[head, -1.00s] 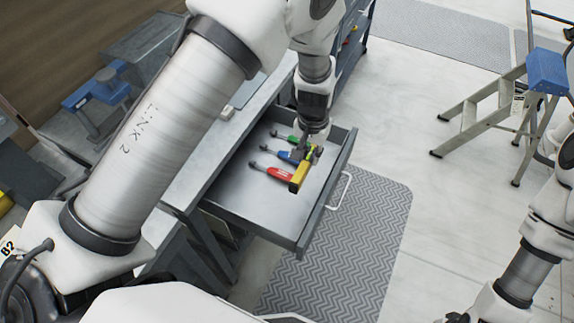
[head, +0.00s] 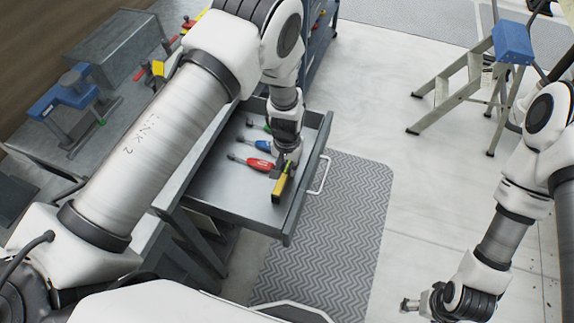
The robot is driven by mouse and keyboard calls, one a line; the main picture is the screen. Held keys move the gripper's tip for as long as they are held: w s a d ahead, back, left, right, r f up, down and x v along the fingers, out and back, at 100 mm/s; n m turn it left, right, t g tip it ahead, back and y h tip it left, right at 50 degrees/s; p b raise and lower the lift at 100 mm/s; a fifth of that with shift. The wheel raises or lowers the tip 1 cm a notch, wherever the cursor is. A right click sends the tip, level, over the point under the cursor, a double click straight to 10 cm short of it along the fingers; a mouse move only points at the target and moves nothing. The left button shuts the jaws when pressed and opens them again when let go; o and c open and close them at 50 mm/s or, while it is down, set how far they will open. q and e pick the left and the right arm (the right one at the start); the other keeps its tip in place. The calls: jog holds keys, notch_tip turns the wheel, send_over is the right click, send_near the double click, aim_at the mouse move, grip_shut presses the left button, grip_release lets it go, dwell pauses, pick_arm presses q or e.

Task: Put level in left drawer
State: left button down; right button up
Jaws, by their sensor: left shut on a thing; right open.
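The open drawer (head: 222,199) sticks out from the workbench, its grey floor bare toward the near side. The yellow level (head: 282,187) is inside the drawer's outline, near its front wall, beside the red-handled screwdriver. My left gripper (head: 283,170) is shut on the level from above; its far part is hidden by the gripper. I cannot tell whether the level touches the drawer floor. My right gripper (head: 411,304) is open and empty, over the floor at the lower right.
Red (head: 257,163), blue (head: 257,145) and green (head: 262,126) screwdrivers lie in the drawer. The drawer handle (head: 321,175) juts out over a grey mat (head: 345,230). A blue vise (head: 68,93) is on the bench. A step ladder (head: 470,75) stands at upper right.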

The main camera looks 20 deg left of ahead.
aim_at(287, 167)
pick_arm(q)
jog(key=c, duration=1)
grip_release()
jog(key=shift+f, duration=0.1)
jog(key=shift+r, duration=0.35)
notch_tip(287, 167, up, 12)
jog(key=shift+f+b, duration=0.2)
jog(key=shift+b, duration=0.5)
jog(key=shift+r, duration=0.1)
